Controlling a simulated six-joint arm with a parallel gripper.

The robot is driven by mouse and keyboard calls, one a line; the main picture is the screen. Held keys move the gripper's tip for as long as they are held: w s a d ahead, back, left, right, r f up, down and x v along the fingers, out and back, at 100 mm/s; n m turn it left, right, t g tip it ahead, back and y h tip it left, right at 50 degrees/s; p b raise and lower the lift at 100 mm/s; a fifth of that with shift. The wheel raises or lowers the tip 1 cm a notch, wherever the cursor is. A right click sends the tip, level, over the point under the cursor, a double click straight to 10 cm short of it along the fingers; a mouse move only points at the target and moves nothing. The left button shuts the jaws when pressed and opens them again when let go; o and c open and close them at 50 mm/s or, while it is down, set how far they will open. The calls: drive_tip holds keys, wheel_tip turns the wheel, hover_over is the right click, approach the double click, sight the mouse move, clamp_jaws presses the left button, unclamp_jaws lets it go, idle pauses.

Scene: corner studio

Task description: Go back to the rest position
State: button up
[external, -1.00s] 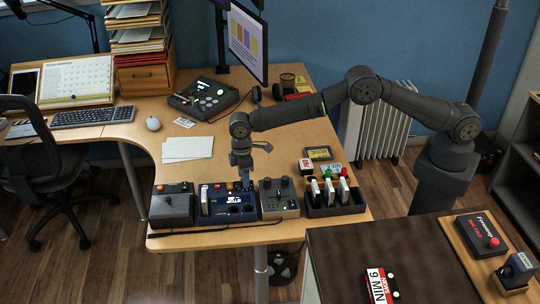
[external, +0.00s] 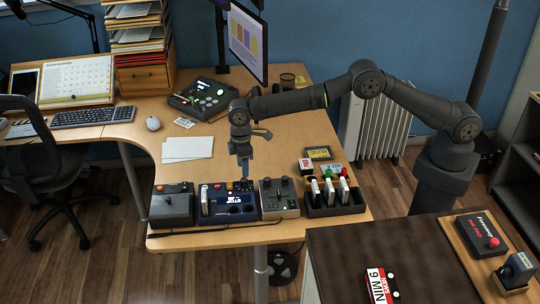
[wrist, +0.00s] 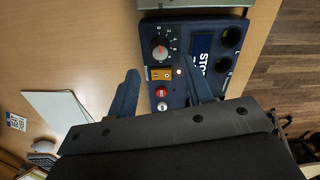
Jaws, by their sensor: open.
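My gripper (external: 243,174) points down above the blue control box (external: 230,202) at the front of the desk. In the wrist view, the two fingers of my gripper (wrist: 162,90) are spread apart with nothing between them. The blue box (wrist: 200,70) lies below, with a dial, an orange switch, red and white buttons and dark round sockets. Part of the box is hidden behind the gripper.
A grey box (external: 172,204) stands left of the blue one and a grey joystick box (external: 279,198) right. A black rack (external: 335,203) with several upright pieces is further right. White papers (external: 188,148), a monitor (external: 247,42) and a black console (external: 205,96) lie behind.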

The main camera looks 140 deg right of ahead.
sight(244, 179)
wheel_tip(244, 179, up, 11)
wheel_tip(244, 179, down, 17)
drive_tip(key=shift+a+f, duration=0.1)
drive_tip(key=m, duration=0.3)
drive_tip(key=shift+m, duration=0.4)
drive_tip(key=m, duration=1)
drive_tip(key=shift+r+m, duration=0.2)
drive_tip(key=shift+m, duration=0.2)
drive_tip(key=shift+r, duration=0.55)
